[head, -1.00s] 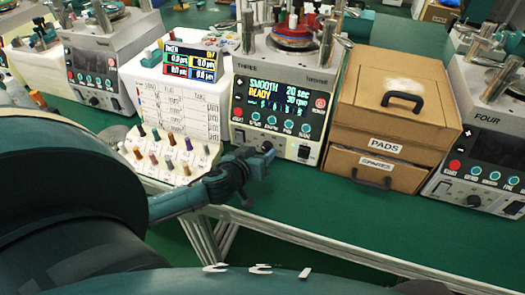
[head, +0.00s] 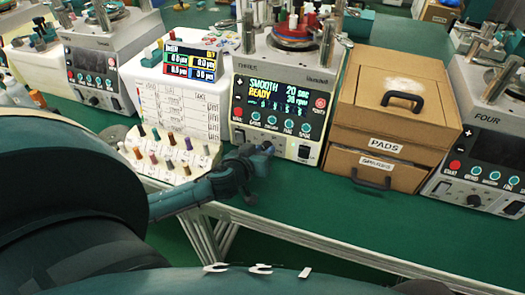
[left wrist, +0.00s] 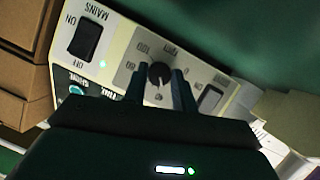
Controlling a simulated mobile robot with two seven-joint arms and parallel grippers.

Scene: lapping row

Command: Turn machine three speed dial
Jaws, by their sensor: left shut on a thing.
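Machine three (head: 311,128) is a grey-white unit marked THREE, with a lit screen (head: 275,98) reading SMOOTH, READY, 20 sec and a second figure of about 30. My left gripper (head: 266,149) is at the lower front of this machine and covers the dial in the head view. In the left wrist view the speed dial (left wrist: 158,72) is a small black round knob with a printed scale around it. My left gripper (left wrist: 160,86) has a finger on each side of the knob and is shut on it. My right gripper is not in view.
A black MAINS switch (left wrist: 86,39) with a green light beside it is near the dial. A brown PADS box (head: 392,112) stands right of machine three. A rack of coloured pegs (head: 197,158) and a white chart box (head: 178,98) stand left. Machine four (head: 486,160) is far right.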

